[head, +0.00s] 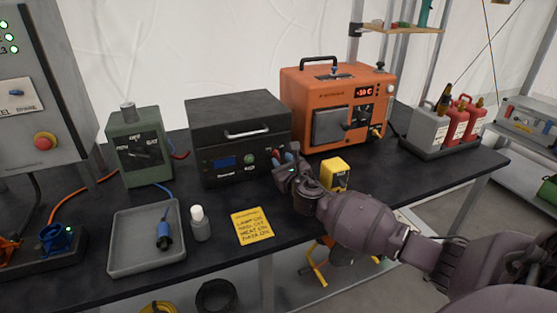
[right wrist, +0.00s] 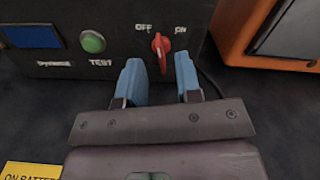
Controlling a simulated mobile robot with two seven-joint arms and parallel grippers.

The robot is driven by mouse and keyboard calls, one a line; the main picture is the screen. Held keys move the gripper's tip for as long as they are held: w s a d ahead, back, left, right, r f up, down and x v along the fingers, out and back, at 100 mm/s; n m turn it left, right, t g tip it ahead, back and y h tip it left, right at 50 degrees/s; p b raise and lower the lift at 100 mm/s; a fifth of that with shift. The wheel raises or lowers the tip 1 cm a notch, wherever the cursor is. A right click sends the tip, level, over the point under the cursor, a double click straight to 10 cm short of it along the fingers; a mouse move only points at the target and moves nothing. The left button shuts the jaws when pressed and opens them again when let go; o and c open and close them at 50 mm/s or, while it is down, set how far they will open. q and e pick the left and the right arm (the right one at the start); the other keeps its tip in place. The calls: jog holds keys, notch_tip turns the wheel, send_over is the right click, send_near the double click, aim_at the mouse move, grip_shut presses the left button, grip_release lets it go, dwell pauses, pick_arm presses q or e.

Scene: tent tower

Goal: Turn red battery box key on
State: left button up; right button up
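The red key (right wrist: 161,46) is on the lower front of the black battery box (right wrist: 110,22), between the OFF and ON labels. It looks roughly upright, and I cannot tell which setting it marks. The black box also shows in the head view (head: 236,105), at the back of the table. My right gripper (head: 284,163) is in front of the box's right end. In the right wrist view its two blue fingertips (right wrist: 160,70) are spread, one on each side of the key's lower part. I see no clear contact with the key. My left gripper is not in view.
A green TEST button (right wrist: 93,42) is left of the key. An orange heater-like unit (head: 335,108) stands right of the box. A small yellow block (head: 335,173) is by my right wrist.

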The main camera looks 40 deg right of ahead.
aim_at(277, 156)
jog(key=shift+x, duration=1.35)
grip_shut()
